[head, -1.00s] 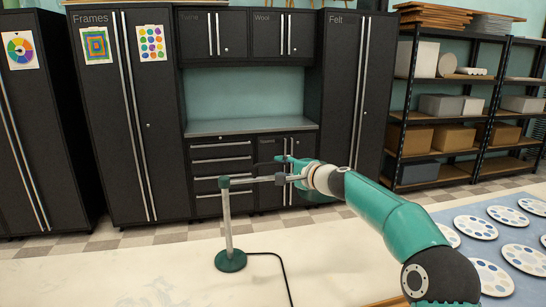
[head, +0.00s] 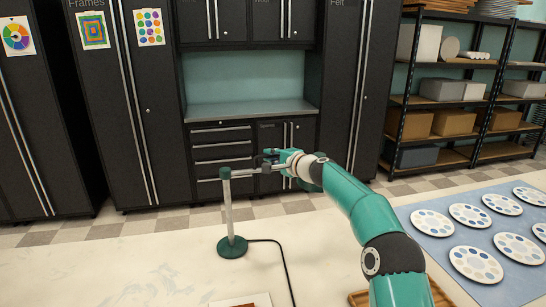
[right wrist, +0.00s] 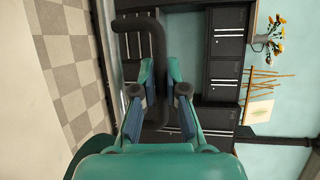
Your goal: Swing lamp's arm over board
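The lamp stands on the pale table with a round green base (head: 232,247), an upright metal post and a roughly level arm (head: 246,172) reaching right from the post's top. My right gripper (head: 276,157) is at the far end of this arm and partly hides it and the lamp's head. In the right wrist view its two fingers (right wrist: 160,75) stand apart, with a dark bent tube (right wrist: 155,45) between or just behind them. I cannot tell whether the pads touch it. A wood-edged board (head: 243,301) barely shows at the bottom edge. My left gripper is out of view.
A black cord (head: 283,262) runs from the lamp base toward the front. A wooden tray (head: 436,294) lies at the front right, partly behind my arm. A blue mat (head: 410,213) with several round palettes covers the right side. The table left of the lamp is clear.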

